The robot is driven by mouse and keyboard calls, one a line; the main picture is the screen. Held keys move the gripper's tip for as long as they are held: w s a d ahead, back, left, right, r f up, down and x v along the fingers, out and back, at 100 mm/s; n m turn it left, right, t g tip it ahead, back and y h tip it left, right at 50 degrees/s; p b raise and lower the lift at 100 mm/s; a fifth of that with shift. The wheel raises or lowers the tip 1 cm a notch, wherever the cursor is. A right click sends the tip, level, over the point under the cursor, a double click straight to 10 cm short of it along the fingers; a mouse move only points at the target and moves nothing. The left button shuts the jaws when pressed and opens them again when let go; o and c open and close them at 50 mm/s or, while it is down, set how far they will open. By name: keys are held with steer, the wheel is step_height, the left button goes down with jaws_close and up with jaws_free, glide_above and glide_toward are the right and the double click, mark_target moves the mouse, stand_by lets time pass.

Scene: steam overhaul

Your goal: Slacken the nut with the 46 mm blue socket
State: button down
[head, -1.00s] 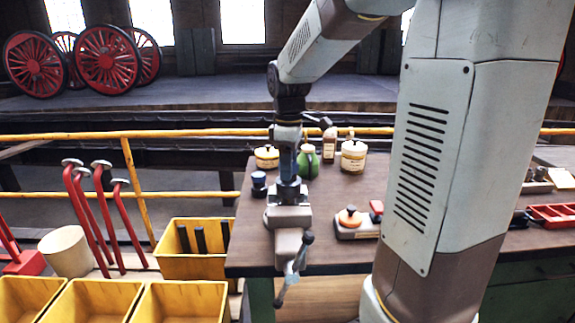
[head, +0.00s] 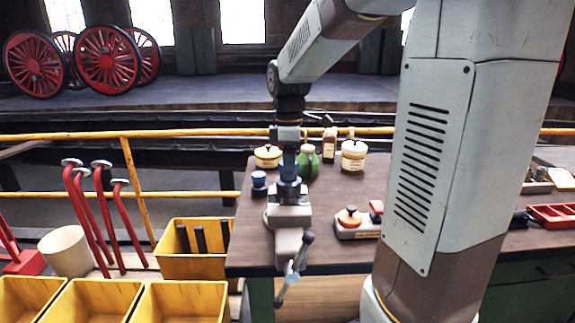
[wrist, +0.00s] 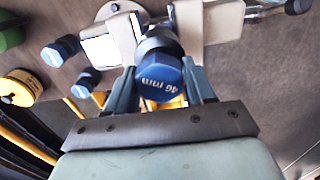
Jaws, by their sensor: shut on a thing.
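My gripper (wrist: 163,88) is shut on the blue socket (wrist: 159,78), which is marked 46 mm and sits between the two fingers. A dark round part (wrist: 158,46) shows just beyond the blue cap, between the pale jaws of the vice (wrist: 219,20). The nut itself cannot be made out; the socket and fingers cover that spot. In the head view my gripper (head: 289,182) points straight down over the vice (head: 289,216) at the bench's left end. I cannot tell how far the socket is seated.
Other blue-topped sockets (wrist: 61,50) stand on the bench beside the vice; one shows in the head view (head: 259,183). A green vessel (head: 307,163) and labelled pots (head: 353,156) stand behind. An orange-knobbed block (head: 350,222) is to the right. Yellow bins (head: 185,302) are at the left.

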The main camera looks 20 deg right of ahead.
steer(key=shift+r, duration=2.1)
